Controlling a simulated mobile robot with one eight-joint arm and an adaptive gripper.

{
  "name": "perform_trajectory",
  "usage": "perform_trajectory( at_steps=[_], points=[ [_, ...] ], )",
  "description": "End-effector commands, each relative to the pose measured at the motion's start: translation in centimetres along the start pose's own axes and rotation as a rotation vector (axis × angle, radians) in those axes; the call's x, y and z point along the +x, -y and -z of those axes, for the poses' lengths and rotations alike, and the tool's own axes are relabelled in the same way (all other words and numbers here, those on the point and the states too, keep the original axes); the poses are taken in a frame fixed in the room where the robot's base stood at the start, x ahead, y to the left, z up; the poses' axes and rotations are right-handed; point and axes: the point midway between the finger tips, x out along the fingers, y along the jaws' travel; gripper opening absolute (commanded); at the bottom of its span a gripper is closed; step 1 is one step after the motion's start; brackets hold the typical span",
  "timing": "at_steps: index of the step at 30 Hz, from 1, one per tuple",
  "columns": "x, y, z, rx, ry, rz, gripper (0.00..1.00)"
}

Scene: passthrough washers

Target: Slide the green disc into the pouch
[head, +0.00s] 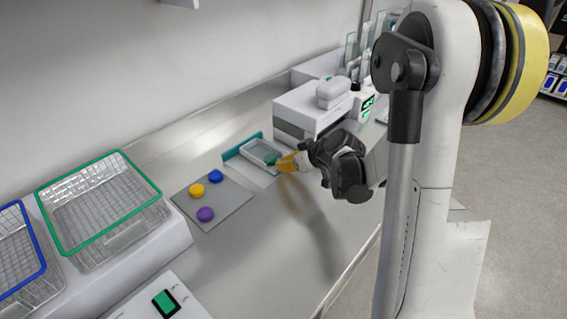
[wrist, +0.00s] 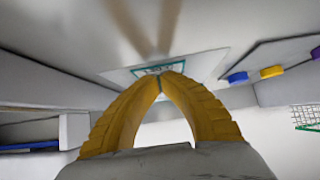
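My gripper (head: 281,163) has yellow fingers closed together at the tips, just at the right end of a clear, shallow pouch (head: 260,151) on a white base with a teal back strip. A small green piece, the green disc (head: 271,160), shows at the fingertips in the head view, mostly hidden by them. In the wrist view the fingertips (wrist: 160,80) meet with a thin dark green sliver between them, in front of the pouch's green-edged outline (wrist: 158,68). I cannot tell whether the disc is inside the pouch's mouth.
A grey mat (head: 232,190) left of the pouch carries a blue disc (head: 215,176), a yellow disc (head: 197,190) and a purple disc (head: 205,214). A green-rimmed wire basket (head: 100,205) stands further left. A white device (head: 305,110) stands behind the pouch.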

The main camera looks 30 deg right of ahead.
Motion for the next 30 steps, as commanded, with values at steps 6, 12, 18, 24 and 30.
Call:
perform_trajectory(
  at_steps=[6,12,18,24,30],
  points=[
    [0.0,0.0,0.1,0.0,0.0,0.0,0.0],
    [0.3,0.0,0.4,-0.001,0.0,0.0,0.0],
    [1.0,0.0,1.0,-0.001,-0.001,0.0,0.0],
    [1.7,0.0,1.5,0.0,0.0,0.0,0.0],
    [2.5,0.0,2.1,-0.001,0.001,0.001,0.0]
  ],
)
